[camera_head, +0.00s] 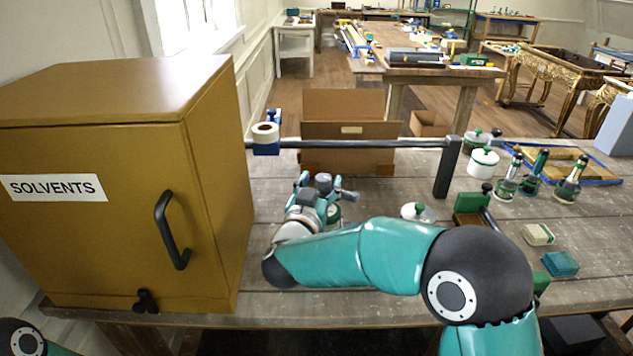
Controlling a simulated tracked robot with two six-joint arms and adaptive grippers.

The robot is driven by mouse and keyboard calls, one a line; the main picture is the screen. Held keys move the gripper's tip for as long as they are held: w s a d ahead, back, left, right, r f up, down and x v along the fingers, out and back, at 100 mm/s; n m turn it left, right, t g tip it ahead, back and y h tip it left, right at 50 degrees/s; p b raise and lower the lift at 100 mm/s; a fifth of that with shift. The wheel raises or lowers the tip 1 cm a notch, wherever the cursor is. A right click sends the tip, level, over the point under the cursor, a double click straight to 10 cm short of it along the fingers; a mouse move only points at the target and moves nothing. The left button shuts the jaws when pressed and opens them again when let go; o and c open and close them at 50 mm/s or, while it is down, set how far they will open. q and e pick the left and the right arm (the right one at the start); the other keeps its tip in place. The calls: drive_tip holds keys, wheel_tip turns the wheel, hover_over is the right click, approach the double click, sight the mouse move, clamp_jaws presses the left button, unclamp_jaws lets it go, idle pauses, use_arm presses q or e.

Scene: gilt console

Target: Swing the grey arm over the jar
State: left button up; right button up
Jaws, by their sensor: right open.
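The grey arm (350,144) is a long level bar. It runs left from a dark upright post (447,168) to near the cabinet. A white jar with a green knob (482,163) stands just right of the post. Another jar (475,139) is behind it, and a low pale one with a green knob (416,213) sits nearer; I cannot tell which is the task's jar. My right gripper (324,187) is open, in front of and below the bar, apart from it in the picture. It partly hides a green and white item. My left gripper is out of view.
A yellow-brown solvents cabinet (100,230) fills the left. A cardboard box (348,163) stands behind the bar. A tape roll (265,132) is at the bar's left end. Green-topped bottles (568,180), a green block (561,264) and a sponge-like block (537,234) are at right.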

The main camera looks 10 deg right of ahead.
drive_tip(key=v, duration=1.1)
drive_tip(key=shift+s, duration=0.15)
drive_tip(key=shift+a, duration=0.1)
